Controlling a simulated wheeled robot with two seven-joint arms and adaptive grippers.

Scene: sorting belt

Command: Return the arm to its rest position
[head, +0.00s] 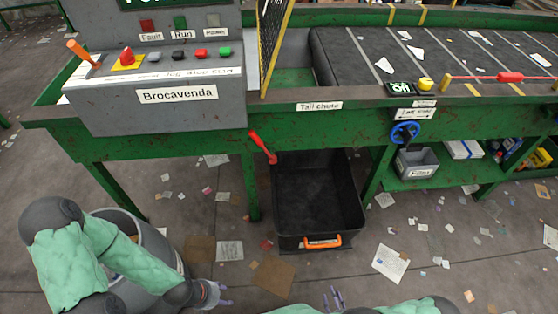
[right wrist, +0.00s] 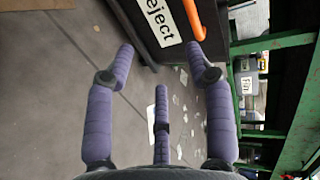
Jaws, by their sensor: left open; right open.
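My left gripper (head: 222,294) is low at the left of the head view, at the end of a green-sleeved arm. It is open, with nothing between its purple fingers. My right gripper (head: 334,298) shows at the bottom edge of the head view, its arm partly cut off by the frame. In the right wrist view my right gripper (right wrist: 162,72) has its purple fingers spread apart and empty. Beyond them stands the black reject bin (right wrist: 178,50), which also shows in the head view (head: 315,200) under the belt frame.
A grey round bin (head: 150,240) stands beside my left arm. The control box (head: 160,115) and green belt frame (head: 330,128) are ahead, with a red lever (head: 262,146) sticking out. A grey tub (head: 416,162) sits on the lower shelf. Paper scraps litter the floor.

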